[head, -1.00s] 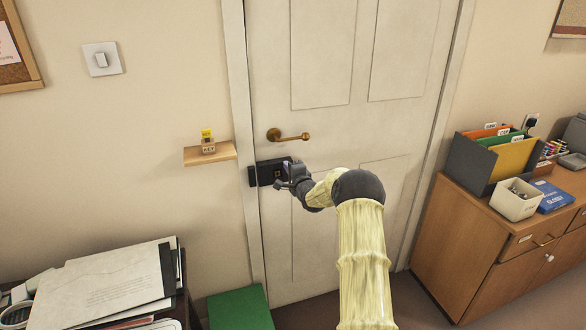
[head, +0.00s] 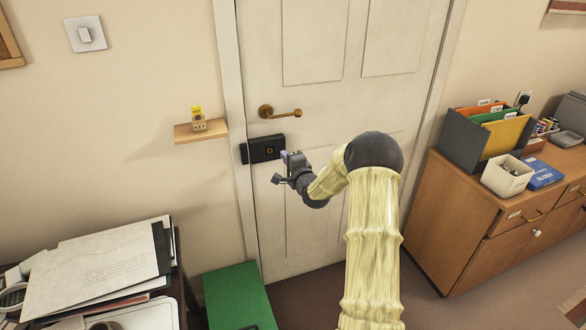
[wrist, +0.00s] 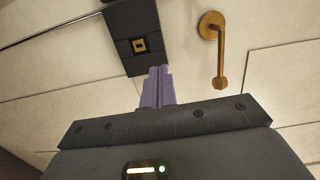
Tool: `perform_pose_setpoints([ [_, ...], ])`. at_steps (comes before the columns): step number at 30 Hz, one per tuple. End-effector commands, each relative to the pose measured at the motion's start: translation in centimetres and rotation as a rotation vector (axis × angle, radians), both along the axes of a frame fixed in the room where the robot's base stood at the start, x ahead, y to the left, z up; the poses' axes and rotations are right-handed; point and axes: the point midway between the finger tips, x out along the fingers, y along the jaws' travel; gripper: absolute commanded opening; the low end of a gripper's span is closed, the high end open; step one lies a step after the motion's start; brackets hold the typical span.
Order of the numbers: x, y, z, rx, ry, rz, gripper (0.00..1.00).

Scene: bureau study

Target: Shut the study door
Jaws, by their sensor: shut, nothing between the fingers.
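The white panelled study door (head: 325,110) stands flush in its frame in the head view, with no gap showing at its left edge. Its brass lever handle (head: 281,112) points right and is level; it also shows in the wrist view (wrist: 219,60). Below it is a black lock box (head: 264,149) with a small brass-coloured square, seen close in the wrist view (wrist: 122,22).
A small wall shelf (head: 201,132) with a key-labelled block (head: 198,120) is left of the door. A green box (head: 238,297) stands on the floor by the door's lower left. A wooden cabinet (head: 455,215) stands at right, a paper-covered desk at lower left.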

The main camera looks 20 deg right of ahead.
Motion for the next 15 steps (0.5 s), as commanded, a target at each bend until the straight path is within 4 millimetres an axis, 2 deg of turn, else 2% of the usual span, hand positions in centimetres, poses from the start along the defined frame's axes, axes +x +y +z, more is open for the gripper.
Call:
perform_pose_setpoints([
  [3, -2.0, -0.6, -0.1, -0.001, 0.002, -0.01, 0.0],
  [9, -4.6, -0.4, -0.1, -0.001, 0.002, -0.01, 0.0],
  [15, -5.5, 0.1, -0.1, -0.001, 0.003, -0.004, 0.0],
])
